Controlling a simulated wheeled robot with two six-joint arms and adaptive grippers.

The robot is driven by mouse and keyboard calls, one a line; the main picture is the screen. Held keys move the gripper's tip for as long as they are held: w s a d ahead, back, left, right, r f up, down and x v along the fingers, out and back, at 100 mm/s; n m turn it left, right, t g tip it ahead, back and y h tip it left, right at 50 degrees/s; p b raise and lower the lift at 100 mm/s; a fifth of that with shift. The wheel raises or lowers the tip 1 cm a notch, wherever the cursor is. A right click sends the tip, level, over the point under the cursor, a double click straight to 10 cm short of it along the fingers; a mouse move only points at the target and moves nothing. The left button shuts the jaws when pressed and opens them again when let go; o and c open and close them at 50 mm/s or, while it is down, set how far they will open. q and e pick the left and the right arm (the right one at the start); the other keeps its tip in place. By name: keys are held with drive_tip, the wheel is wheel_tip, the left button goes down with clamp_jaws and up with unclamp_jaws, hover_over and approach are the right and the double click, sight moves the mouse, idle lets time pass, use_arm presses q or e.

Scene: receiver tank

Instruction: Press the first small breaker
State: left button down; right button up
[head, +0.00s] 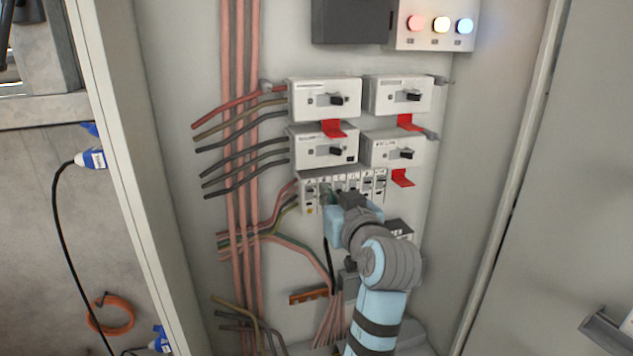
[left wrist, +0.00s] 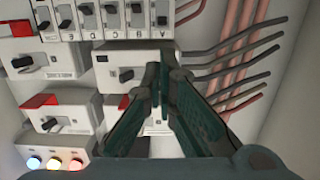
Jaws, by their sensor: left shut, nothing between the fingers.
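The row of small breakers (head: 312,192) runs below the large breakers on the cabinet's back panel in the head view. In the left wrist view, which is upside down, the row is at the top. The small breaker marked A (left wrist: 162,30), with a dark switch, is at the end of the row beside the wires. My left gripper (head: 330,198) is shut and empty in front of the row and hides part of it. In the left wrist view its fingertips (left wrist: 166,62) meet just below breaker A. I cannot tell whether they touch anything. My right gripper is not in view.
Several large white breakers (head: 325,99) with black knobs and red tabs (head: 334,128) sit above the row. Red, yellow and blue lamps (head: 441,26) are at the top. Wires (head: 240,120) run along the left. The cabinet's side walls (head: 125,170) bound the space.

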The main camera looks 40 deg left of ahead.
sight(313, 180)
use_arm(q)
drive_tip(key=p+x, duration=0.1)
drive_tip(key=x, duration=0.8)
drive_tip(key=shift+w+a+p, duration=0.15)
drive_tip(key=shift+a+p, duration=0.2)
drive_tip(key=shift+a, duration=0.05)
drive_tip(key=shift+d+f, duration=0.1)
